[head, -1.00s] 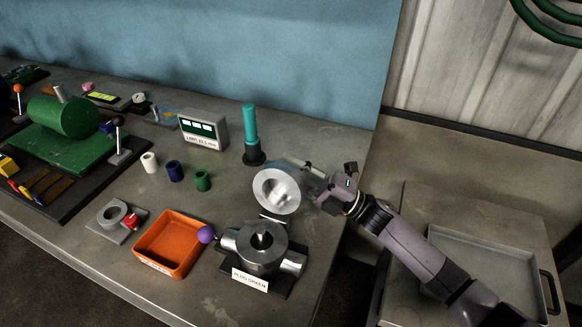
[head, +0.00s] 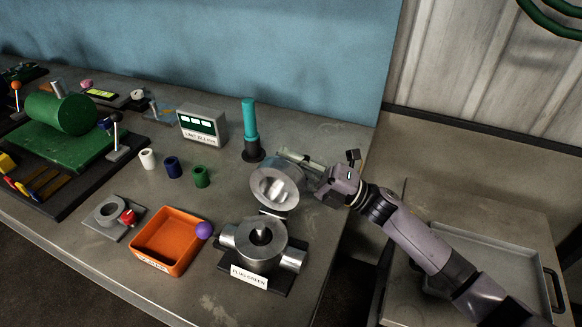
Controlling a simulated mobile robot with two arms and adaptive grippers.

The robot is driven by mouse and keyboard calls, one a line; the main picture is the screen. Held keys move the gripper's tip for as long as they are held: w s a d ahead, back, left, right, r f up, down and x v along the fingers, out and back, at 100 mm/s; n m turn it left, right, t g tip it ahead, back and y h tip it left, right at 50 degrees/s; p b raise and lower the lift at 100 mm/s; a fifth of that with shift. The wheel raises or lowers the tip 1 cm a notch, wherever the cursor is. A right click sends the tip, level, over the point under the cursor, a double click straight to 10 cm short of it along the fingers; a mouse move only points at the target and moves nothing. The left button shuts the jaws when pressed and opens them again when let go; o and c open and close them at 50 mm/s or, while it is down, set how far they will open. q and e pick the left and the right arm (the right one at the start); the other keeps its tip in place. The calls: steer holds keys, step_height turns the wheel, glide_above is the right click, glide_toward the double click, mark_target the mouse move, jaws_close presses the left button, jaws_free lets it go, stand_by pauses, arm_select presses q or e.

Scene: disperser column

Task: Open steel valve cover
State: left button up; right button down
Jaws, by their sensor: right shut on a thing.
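The steel valve body (head: 262,243) stands on a dark base with a white label reading "PLUG GREEN". Its round steel cover (head: 272,187) is swung up and back on the hinge behind the body, inner face towards me. The body's open top shows a dark hollow with a metal piece in it. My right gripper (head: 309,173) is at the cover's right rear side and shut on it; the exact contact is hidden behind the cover. My left gripper is not in view.
White, blue and green (head: 201,177) cylinders, a teal-topped post (head: 249,122) and a display box (head: 203,127) stand farther back. The bench's right edge is close to the valve.

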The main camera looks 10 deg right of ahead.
steer(key=shift+s+a+r+n+g+b, duration=0.15)
steer(key=shift+s+a+r+n+g, duration=0.1)
steer(key=shift+n+g, duration=0.25)
steer(key=shift+s+a+r+n+g+b, duration=0.1)
steer(key=shift+s+n+g+b, duration=0.15)
steer(key=shift+n, duration=0.45)
steer(key=c, duration=1.4)
jaws_free()
steer(key=shift+o, duration=0.2)
steer(key=v, duration=1.2)
